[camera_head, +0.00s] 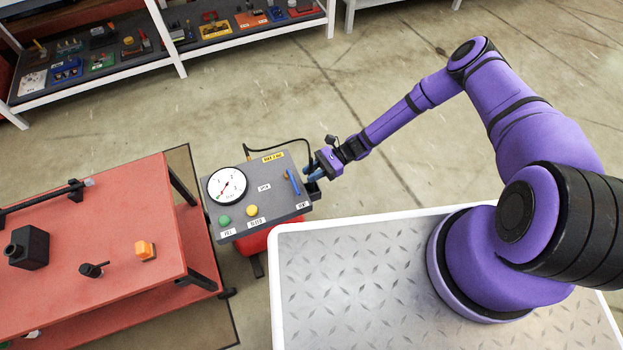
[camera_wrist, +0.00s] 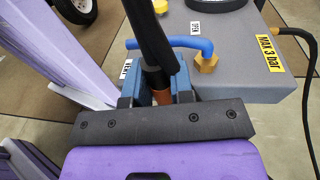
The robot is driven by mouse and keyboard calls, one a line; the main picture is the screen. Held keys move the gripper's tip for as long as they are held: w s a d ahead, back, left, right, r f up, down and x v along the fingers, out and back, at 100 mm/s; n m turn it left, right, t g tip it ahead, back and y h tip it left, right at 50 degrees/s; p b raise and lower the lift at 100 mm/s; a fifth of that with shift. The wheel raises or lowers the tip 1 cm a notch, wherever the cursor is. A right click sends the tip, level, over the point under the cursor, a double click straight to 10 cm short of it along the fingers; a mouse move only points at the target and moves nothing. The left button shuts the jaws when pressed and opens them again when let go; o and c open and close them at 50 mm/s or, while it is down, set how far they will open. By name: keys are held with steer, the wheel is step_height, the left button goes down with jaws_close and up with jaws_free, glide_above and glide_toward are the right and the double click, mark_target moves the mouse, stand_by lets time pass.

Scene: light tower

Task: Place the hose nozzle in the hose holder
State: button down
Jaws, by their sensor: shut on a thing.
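My gripper (camera_head: 322,168) is at the right edge of the grey gauge box (camera_head: 236,221). In the wrist view its blue fingers (camera_wrist: 157,90) are shut on the hose nozzle (camera_wrist: 150,42), a black tube with an orange-brown part between the fingers. The tube extends past the fingers over the box's edge. A dark piece (camera_head: 313,191) at the box's right side, just below the fingers, looks like the hose holder. It is mostly hidden, and I cannot tell whether the nozzle touches it or sits in it.
The box carries a white dial (camera_head: 227,185), a green button (camera_head: 224,221), a yellow button (camera_head: 252,210) and a blue lever (camera_head: 293,182) close to my fingers. A black hose (camera_head: 285,143) loops behind. A red table (camera_head: 110,220) stands left.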

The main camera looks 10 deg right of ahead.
steer(key=shift+f, duration=2.2)
steer(key=c, duration=1)
jaws_free()
steer(key=v, duration=1.2)
steer(key=shift+r, duration=0.15)
